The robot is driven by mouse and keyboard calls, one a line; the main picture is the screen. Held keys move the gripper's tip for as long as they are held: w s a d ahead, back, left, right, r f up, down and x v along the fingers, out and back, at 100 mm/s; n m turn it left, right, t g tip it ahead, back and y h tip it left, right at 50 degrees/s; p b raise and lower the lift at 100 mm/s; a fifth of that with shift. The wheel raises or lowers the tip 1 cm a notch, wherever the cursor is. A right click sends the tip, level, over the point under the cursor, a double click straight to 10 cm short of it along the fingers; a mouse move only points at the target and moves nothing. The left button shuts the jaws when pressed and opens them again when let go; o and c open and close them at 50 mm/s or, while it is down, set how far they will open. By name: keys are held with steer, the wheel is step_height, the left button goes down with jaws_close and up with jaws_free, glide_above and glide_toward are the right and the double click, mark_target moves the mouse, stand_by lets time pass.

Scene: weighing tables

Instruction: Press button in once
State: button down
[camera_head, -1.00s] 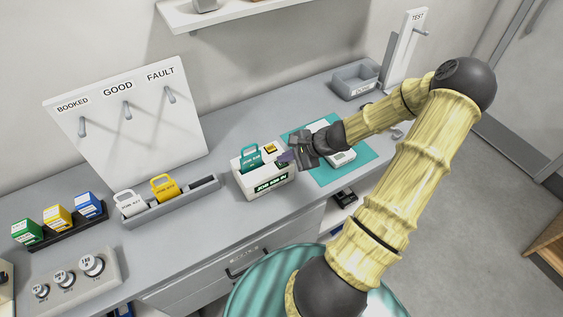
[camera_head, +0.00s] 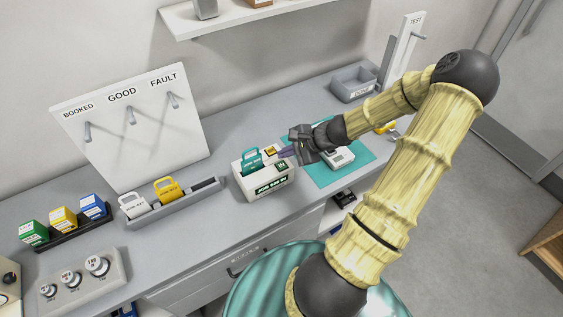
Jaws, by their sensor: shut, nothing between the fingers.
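A white box (camera_head: 252,187) with a teal tag (camera_head: 251,160) standing in it is on the grey counter. Its top carries a small yellow-framed square (camera_head: 270,151) and a dark green square (camera_head: 282,166); their lettering is too small to read, so I cannot tell which is the "in" button. My gripper (camera_head: 288,151) is shut and empty, with its purplish fingertips just at the right of the box top, between the two squares in the picture. I cannot tell whether the fingertips touch the box.
A grey tray (camera_head: 196,195) with a white and a yellow tag is left of the box. A hook board (camera_head: 140,145), a grey bin (camera_head: 352,88) and a TEST stand (camera_head: 405,55) stand at the back.

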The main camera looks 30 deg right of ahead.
steer(key=shift+r+p, duration=0.85)
steer(key=shift+r, duration=0.55)
steer(key=shift+f, duration=0.1)
steer(key=shift+a, duration=0.2)
steer(key=s+a+r+n+g+h+b, duration=0.1)
steer(key=s+a+r+n+g+h, duration=0.1)
steer(key=s+a+r+n, duration=0.3)
steer(key=s+a+r+n+g+h+b, duration=0.1)
steer(key=s+a+r+n+h, duration=0.3)
steer(key=a+n, duration=0.5)
steer(key=s+n+g, duration=0.1)
steer(key=s+n, duration=0.1)
steer(key=n, duration=0.2)
steer(key=shift+s+r, duration=0.35)
steer(key=shift+s, duration=0.05)
steer(key=shift+w, duration=0.1)
